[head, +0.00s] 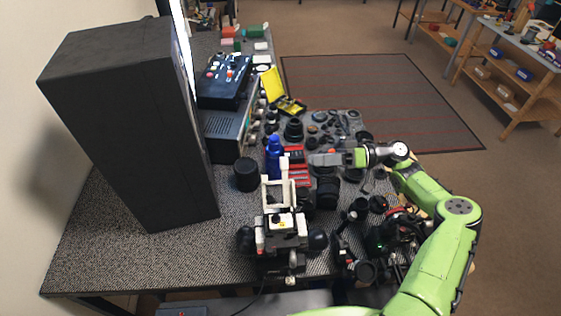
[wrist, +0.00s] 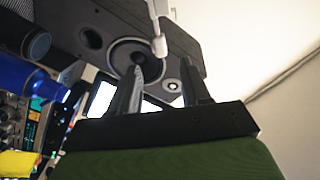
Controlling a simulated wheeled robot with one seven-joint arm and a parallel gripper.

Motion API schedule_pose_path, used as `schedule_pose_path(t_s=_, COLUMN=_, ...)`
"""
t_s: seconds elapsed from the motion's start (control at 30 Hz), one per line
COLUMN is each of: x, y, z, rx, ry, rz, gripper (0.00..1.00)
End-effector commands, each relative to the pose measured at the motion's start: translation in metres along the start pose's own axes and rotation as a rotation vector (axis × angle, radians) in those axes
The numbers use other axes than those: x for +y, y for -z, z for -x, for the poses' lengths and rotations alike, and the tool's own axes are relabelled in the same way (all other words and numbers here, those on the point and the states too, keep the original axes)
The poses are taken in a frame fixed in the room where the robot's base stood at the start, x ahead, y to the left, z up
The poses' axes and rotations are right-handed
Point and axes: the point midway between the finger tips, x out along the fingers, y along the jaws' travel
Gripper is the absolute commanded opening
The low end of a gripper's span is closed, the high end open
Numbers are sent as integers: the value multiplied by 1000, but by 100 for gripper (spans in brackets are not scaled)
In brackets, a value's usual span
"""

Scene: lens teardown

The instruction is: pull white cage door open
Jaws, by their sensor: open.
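A white square frame (head: 278,195), which looks like the cage door, stands up on a white and black device (head: 282,236) near the front of the table. The frame has an open middle. My gripper (head: 311,159) is above the table, behind and to the right of the frame in the head view, apart from it. In the wrist view my gripper (wrist: 166,82) has its two dark fingers spread with nothing held between them. A white bar with a rounded end (wrist: 158,32) hangs in at the top there; I cannot tell whether it belongs to the door.
A tall black speaker box (head: 125,125) stands at the left. A blue bottle (head: 274,158) and a black cylinder (head: 246,174) stand behind the frame. Black lens parts (head: 326,192) and other clutter crowd the right side. Bare table (head: 150,262) lies at the front left.

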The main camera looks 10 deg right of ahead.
Motion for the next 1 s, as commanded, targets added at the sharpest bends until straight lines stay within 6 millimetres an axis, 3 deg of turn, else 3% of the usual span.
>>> schedule_pose_path(t_s=0.2, x=-3, y=1, z=-57, rx=-5, ry=2, rz=-3, gripper=47)
schedule_pose_path(t_s=0.4, x=-2, y=1, z=-97, rx=-3, ry=0, rz=-3, gripper=47)
schedule_pose_path(t_s=0.53, x=-1, y=0, z=-109, rx=-3, ry=-2, rz=-2, gripper=47)
schedule_pose_path(t_s=0.8, x=0, y=0, z=-111, rx=-2, ry=-3, rz=-3, gripper=45)
schedule_pose_path(t_s=1.0, x=0, y=0, z=-110, rx=-2, ry=-3, rz=-2, gripper=15)
